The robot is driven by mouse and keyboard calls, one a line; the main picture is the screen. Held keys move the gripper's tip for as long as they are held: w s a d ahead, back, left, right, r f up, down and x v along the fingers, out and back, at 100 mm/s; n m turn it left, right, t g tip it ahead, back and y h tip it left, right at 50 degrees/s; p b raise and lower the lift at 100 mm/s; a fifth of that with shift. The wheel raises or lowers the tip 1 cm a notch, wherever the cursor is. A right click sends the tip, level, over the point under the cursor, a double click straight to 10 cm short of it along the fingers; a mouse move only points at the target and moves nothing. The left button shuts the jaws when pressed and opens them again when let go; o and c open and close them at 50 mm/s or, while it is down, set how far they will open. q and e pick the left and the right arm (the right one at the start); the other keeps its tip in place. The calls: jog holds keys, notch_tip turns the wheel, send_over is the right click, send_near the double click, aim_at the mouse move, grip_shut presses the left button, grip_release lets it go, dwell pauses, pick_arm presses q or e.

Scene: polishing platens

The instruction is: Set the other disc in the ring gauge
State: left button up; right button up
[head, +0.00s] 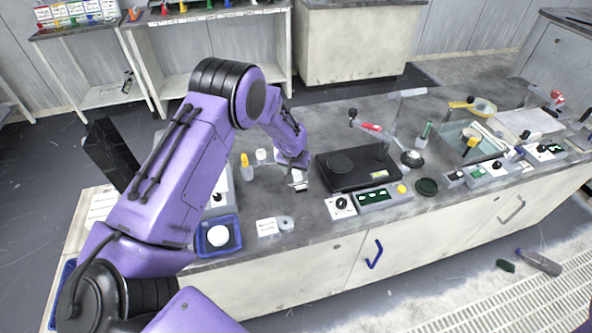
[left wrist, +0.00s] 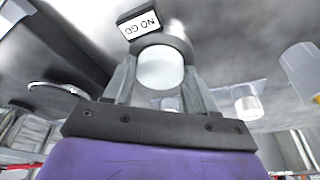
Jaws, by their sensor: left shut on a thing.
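My left gripper (head: 299,184) is low over the bench, just left of the black polishing machine (head: 345,177). In the left wrist view its two fingers (left wrist: 158,85) are shut on a pale round disc (left wrist: 160,68). A grey, ring-like body (left wrist: 178,42) shows right behind the disc, beside a NO GO label (left wrist: 139,23); I cannot tell whether the disc touches it. A small grey ring (head: 286,223) sits near the bench's front edge, beside a white card (head: 266,226). A white round piece (head: 218,236) lies in the blue tray (head: 236,249). My right gripper is out of view.
A yellow-capped bottle (head: 246,168) and a white-capped one (head: 261,157) stand left of my gripper. The bench's right side is crowded. A small bare patch lies left of the control box.

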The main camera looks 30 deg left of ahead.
pick_arm(q)
jog(key=o, duration=1.2)
jog(key=shift+c, duration=0.2)
jog(key=b+v, duration=0.1)
jog(key=v, duration=0.9)
jog(key=shift+r, duration=0.3)
